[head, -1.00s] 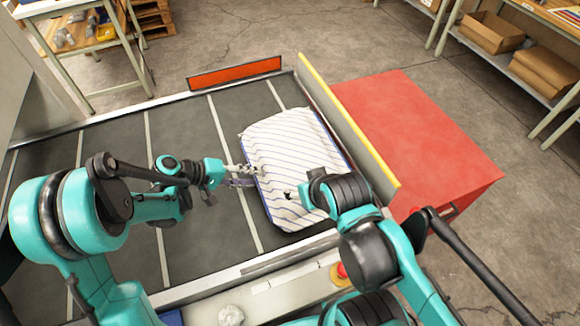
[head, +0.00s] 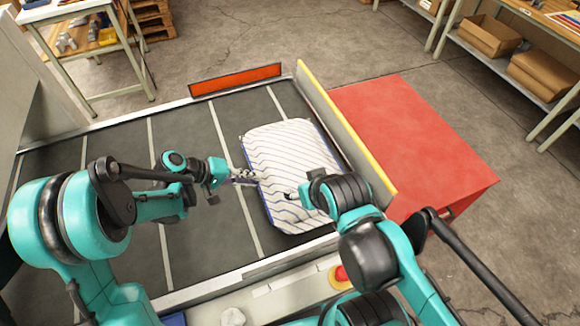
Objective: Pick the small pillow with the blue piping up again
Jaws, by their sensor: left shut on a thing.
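The small pillow (head: 290,150) is white with thin diagonal stripes and blue piping along its edges. It lies on the dark conveyor belt, close to the low wall at the belt's right end. My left gripper (head: 250,177) is at the pillow's left edge, shut on that edge. My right gripper (head: 292,196) is over the pillow's lower part. Its fingers are mostly hidden behind my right wrist, so I cannot tell whether it is open or touching the cloth.
The dark belt (head: 185,130) with pale cross lines is bare left of the pillow. A yellow-topped wall (head: 345,130) closes its right end, with a red cabinet (head: 420,140) beyond. An orange-red panel (head: 235,80) stands at the far edge. A red button (head: 341,273) sits at the near edge.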

